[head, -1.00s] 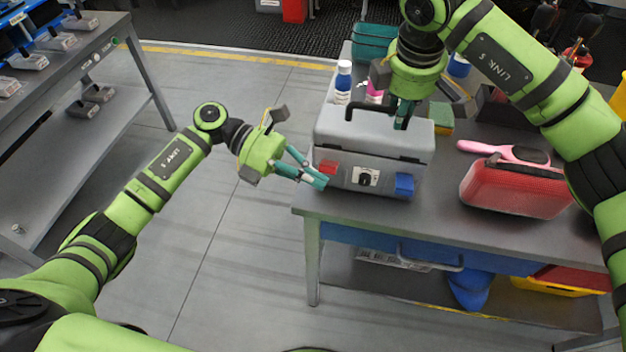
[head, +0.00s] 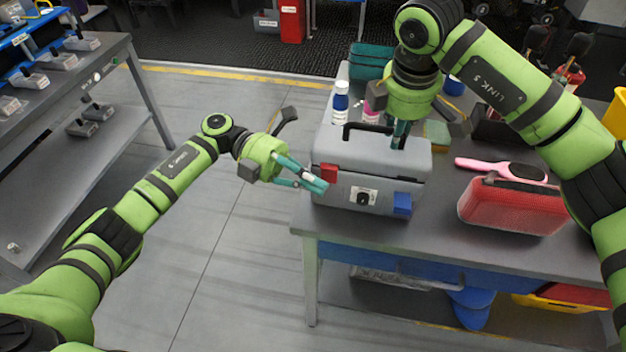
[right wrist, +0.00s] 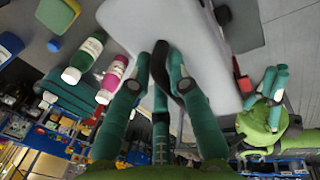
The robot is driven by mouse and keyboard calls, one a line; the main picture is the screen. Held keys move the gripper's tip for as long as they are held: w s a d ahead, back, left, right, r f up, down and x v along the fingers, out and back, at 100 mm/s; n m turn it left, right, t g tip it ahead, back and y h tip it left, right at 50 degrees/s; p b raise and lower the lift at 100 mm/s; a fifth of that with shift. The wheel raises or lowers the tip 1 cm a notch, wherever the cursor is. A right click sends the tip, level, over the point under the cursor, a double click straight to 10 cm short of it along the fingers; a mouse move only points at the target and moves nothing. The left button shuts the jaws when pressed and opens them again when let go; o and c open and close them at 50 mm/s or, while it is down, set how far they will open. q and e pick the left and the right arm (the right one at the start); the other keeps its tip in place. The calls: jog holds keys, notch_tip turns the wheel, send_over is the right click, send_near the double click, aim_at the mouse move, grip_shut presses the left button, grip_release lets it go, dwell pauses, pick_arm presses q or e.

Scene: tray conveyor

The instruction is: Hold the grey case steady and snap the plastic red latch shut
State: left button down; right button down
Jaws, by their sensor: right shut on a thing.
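The grey case (head: 384,164) stands upright on the table, with a black handle (head: 350,131) on its lid. The red latch (head: 329,173) is at the front left and sits higher than the blue latch (head: 402,203); it looks swung up. My right gripper (head: 399,139) is shut on the black handle, also visible in the right wrist view (right wrist: 162,72). My left gripper (head: 313,184) is at the front left corner, its fingertips just below and left of the red latch. Contact and its finger gap are unclear. The red latch shows at the lid's edge in the right wrist view (right wrist: 245,85).
The floor left of the table is clear.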

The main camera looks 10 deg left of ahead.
pick_arm(q)
jog(key=a, duration=0.9)
jog(key=shift+s+a, duration=0.25)
pick_arm(e)
jog(key=c, duration=1.1)
grip_release()
jog(key=shift+r, duration=0.1)
